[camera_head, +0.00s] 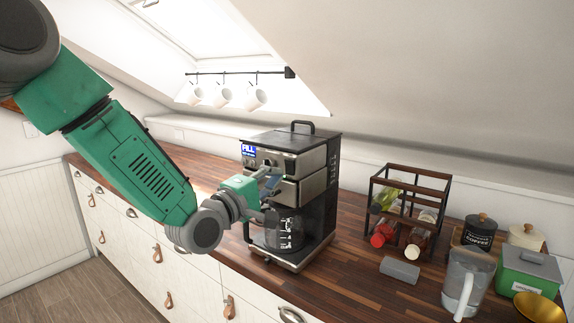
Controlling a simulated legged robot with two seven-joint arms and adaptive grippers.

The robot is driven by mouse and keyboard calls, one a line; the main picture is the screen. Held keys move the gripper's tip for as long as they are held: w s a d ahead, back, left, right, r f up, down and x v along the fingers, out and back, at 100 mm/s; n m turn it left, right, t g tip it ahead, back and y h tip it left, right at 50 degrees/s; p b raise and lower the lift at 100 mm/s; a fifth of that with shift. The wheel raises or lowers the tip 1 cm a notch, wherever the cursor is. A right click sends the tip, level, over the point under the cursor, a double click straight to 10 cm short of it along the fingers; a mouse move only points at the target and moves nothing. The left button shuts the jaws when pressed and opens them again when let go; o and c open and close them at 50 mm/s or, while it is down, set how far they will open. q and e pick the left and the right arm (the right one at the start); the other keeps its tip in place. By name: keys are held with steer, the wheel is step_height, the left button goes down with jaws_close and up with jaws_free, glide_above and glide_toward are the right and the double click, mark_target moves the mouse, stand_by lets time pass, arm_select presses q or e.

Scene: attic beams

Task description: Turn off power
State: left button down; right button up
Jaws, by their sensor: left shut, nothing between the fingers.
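Whether the fingertips touch the panel I cannot tell. The gripper and wrist hide part of the front and the carafe's top. My right gripper is not in view.
Mugs (220,96) hang under the skylight. The sloped ceiling limits room behind. Counter left of the machine looks clear.

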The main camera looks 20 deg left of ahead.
mark_target(289, 164)
arm_select(q)
steer(key=x, duration=0.2)
steer(key=a+p+x, duration=0.1)
steer(key=shift+w+d, duration=0.2)
steer(key=shift+w, duration=0.3)
steer(key=shift+w+d, duration=0.1)
steer(key=shift+d, duration=0.3)
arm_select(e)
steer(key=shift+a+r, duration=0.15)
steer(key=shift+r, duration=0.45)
arm_select(q)
steer(key=shift+r, duration=0.1)
steer(key=shift+w+d+r, duration=0.1)
steer(key=shift+w, duration=0.2)
steer(key=shift+a, duration=0.25)
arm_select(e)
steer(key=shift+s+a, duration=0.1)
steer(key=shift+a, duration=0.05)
